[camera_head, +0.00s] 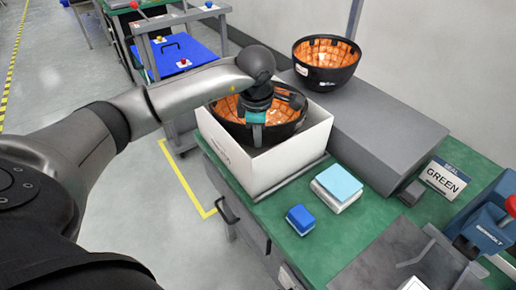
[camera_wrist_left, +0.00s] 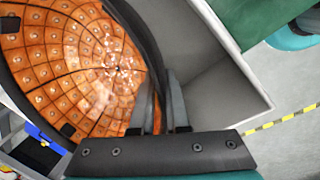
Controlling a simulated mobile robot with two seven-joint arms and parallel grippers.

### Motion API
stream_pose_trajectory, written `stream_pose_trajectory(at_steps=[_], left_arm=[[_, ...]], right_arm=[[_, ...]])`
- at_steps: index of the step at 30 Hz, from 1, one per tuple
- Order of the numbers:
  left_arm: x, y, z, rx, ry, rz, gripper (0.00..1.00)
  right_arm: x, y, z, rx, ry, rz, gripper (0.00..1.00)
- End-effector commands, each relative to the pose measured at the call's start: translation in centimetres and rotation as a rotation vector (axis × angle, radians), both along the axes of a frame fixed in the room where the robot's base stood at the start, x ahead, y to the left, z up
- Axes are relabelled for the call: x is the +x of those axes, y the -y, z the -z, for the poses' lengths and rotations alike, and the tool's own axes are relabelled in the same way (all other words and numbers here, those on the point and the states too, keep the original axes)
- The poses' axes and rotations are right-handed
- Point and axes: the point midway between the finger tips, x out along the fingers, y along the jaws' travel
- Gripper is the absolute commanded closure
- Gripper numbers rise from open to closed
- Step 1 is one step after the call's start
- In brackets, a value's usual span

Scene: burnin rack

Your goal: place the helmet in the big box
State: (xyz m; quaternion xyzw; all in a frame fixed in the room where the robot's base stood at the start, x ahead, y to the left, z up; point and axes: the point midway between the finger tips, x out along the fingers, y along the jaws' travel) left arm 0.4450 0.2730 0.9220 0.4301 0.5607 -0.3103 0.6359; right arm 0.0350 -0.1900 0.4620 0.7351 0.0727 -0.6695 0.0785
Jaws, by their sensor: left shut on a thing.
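A black helmet (camera_head: 288,128) with an orange tiled lining sits open side up within the opening of the big white box (camera_head: 290,170). My left gripper (camera_head: 257,138) reaches down over it and is shut on its rim. In the left wrist view the gripper's two fingers (camera_wrist_left: 163,108) pinch the black rim, with the orange lining of the helmet (camera_wrist_left: 85,65) on the left and the grey inside of the box (camera_wrist_left: 215,90) on the right. Whether the helmet touches the box floor is hidden. My right gripper is not in view.
A second similar helmet (camera_head: 325,62) stands on a grey block (camera_head: 375,125) behind the box. On the green bench (camera_head: 265,212) are a blue-topped block (camera_head: 301,219), a light-blue pad (camera_head: 339,183), a GREEN sign (camera_head: 443,178) and a blue vise (camera_head: 482,235).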

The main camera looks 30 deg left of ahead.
Motion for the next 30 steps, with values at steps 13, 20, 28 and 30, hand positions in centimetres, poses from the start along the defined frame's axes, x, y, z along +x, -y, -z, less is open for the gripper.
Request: stream_pose_trajectory(at_steps=[13,20,28,30], left_arm=[[0.1,0.0,4.1,0.001,0.004,0.0,1.0],[0.1,0.0,4.3,0.001,0.003,0.0,1.0],[0.0,0.0,4.4,0.001,-0.001,0.001,0.61],[0.0,0.0,4.4,0.001,-0.001,0.001,0.57]], right_arm=[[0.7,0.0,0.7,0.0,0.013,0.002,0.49],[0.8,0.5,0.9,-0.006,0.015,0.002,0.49],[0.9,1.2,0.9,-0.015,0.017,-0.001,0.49],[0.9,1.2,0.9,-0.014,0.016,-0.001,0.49]])
